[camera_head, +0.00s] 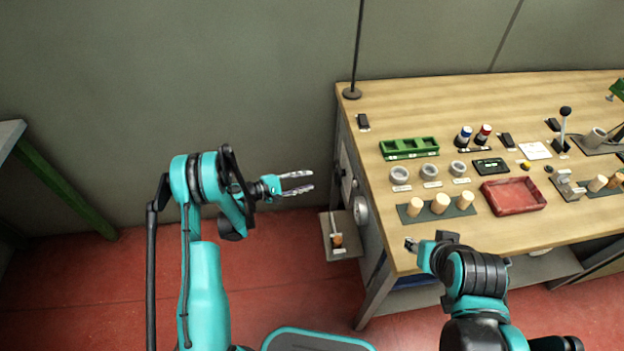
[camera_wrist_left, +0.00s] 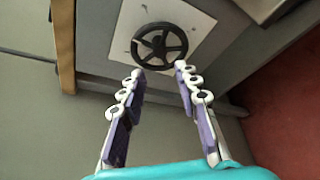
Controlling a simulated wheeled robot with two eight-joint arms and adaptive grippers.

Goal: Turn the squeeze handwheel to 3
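The handwheel (camera_wrist_left: 158,44) is a black spoked wheel on a pale square plate (camera_wrist_left: 198,27), seen near the top of the left wrist view. In the head view, a dark wheel shape (camera_head: 341,172) shows edge-on at the workbench's left side. My left gripper (camera_head: 300,182) is open and empty and points right toward that side, with a gap between. In the left wrist view its fingertips (camera_wrist_left: 158,69) appear on either side of the wheel's lower rim, with nothing between the pads. My right gripper (camera_head: 411,244) is by the bench's front left corner; its opening is unclear. No scale numbers are readable.
A round pale dial (camera_head: 361,210) and a low shelf (camera_head: 342,252) sit on the bench's left side. The wooden workbench (camera_head: 480,97) carries corks, grey cups, a green rack (camera_head: 409,148) and a red tray (camera_head: 513,196).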

